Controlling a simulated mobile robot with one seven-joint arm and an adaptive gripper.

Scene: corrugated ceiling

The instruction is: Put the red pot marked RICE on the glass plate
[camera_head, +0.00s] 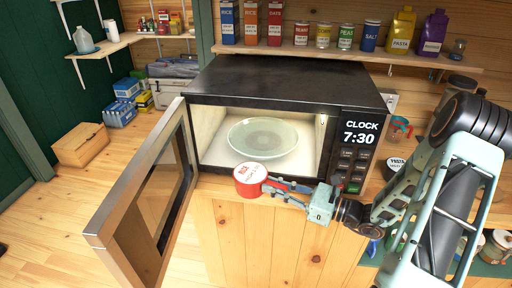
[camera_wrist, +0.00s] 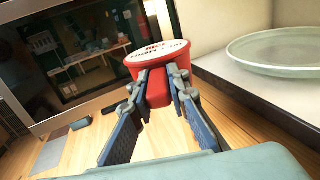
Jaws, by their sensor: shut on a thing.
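The red pot (camera_head: 249,183) with a white lid is held by my gripper (camera_head: 272,186) in front of the open microwave, near its lower front edge. In the wrist view the red pot (camera_wrist: 158,80) sits between the two fingers of my gripper (camera_wrist: 165,92), which are shut on it; the lid lettering is only partly legible. The pot looks upright or slightly tilted. The glass plate (camera_head: 263,138) lies empty inside the microwave, beyond the pot and apart from it. The plate (camera_wrist: 285,52) also shows at the right in the wrist view.
The microwave (camera_head: 290,78) stands on a wooden cabinet (camera_head: 260,240). Its door (camera_head: 140,200) is swung open to the left of the pot. The microwave's control panel (camera_head: 357,150) is right of the opening. A shelf (camera_head: 340,57) of jars and boxes runs above.

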